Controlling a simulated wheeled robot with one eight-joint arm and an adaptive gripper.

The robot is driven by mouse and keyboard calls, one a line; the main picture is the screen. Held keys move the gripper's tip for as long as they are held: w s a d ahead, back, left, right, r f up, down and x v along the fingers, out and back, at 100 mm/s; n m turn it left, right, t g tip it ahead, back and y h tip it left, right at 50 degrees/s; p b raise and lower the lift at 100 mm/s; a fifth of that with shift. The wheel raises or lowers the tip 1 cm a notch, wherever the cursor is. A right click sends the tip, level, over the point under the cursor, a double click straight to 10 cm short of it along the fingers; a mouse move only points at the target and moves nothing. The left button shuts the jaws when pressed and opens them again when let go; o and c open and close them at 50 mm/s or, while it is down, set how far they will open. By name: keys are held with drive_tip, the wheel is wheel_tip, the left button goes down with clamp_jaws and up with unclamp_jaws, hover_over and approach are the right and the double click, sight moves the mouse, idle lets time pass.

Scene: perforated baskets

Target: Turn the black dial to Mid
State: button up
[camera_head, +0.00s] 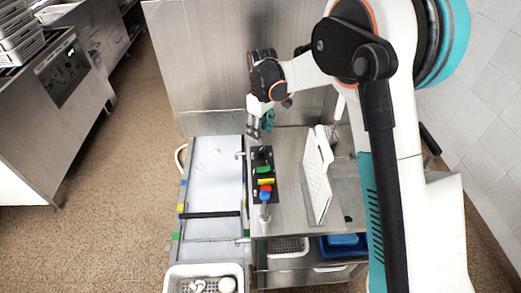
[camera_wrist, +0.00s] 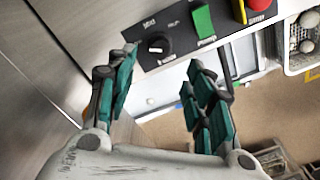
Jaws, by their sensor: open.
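The black dial (camera_wrist: 158,45) is on a black control panel (camera_wrist: 178,34) at the top of the wrist view. It is a round knob with a light pointer mark; white labels around it are too small to read surely. My gripper (camera_wrist: 163,60) is open, its two green-padded fingers on either side of the dial in the picture, with the dial between and slightly beyond the tips. I see no contact. In the head view my gripper (camera_head: 262,123) is over the far end of the panel (camera_head: 255,181), and the dial is too small to make out clearly.
A green button (camera_wrist: 203,22) and a red button (camera_wrist: 250,8) on yellow sit beside the dial. A metal wall (camera_head: 215,60) rises behind.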

sight(260, 150)
wheel_tip(260, 150, down, 9)
drive_tip(key=shift+s+r+b, duration=0.1)
drive_tip(key=shift+b, duration=1.1)
drive_tip(key=shift+c, duration=0.3)
drive_tip(key=c, duration=1)
